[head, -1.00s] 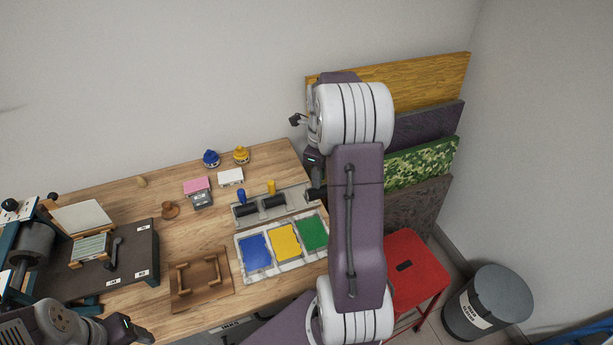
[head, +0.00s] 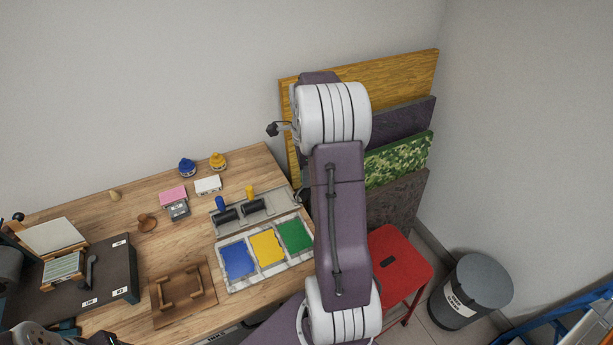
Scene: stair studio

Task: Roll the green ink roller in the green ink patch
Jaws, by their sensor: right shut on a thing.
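The green ink patch (head: 295,236) is the right one of three patches on a pale ink tray (head: 229,285), beside yellow (head: 267,247) and blue (head: 238,261). My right gripper (head: 302,194) is mostly hidden behind my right arm, at the right end of the roller rack (head: 284,196). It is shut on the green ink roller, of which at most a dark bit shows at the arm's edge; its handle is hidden. I cannot tell how high it is held. My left gripper (head: 112,339) is cut off at the bottom edge; its jaws do not show.
Blue-handled (head: 221,205) and yellow-handled (head: 250,194) rollers rest on the rack. Ink bottles, blue (head: 187,167) and yellow (head: 218,161), stand behind. A wooden frame (head: 183,292) lies left of the tray. A red stool (head: 400,258) and grey bin (head: 470,290) stand right.

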